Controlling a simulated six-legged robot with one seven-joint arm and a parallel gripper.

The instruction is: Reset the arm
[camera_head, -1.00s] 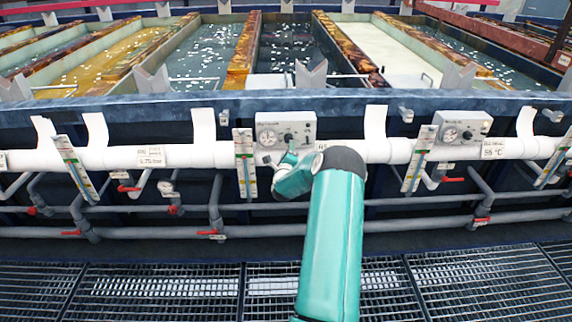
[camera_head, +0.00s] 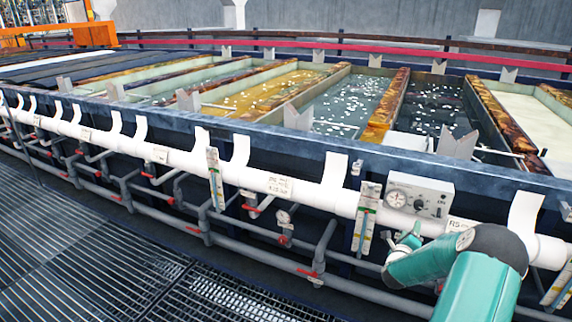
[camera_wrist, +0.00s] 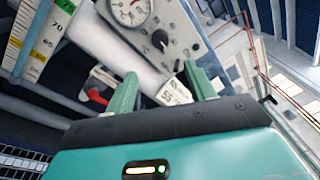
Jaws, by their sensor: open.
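My arm is teal with a black joint and shows at the lower right in the head view. My gripper (camera_head: 405,243) is at its far end, in front of the white pipe and just below a control box (camera_head: 417,195) with a gauge and a knob. In the wrist view my gripper (camera_wrist: 162,92) shows two green fingers set wide apart. It is open and nothing is between the fingers. The control box also shows in the wrist view (camera_wrist: 165,30), beyond the fingertips.
A long white pipe (camera_head: 325,197) with labels runs along the tank front. Grey pipes with red valve handles (camera_head: 307,272) lie below it. A scale gauge (camera_head: 366,218) hangs beside the control box. Open liquid tanks (camera_head: 262,93) stand behind. The grating floor (camera_head: 150,280) is clear at the lower left.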

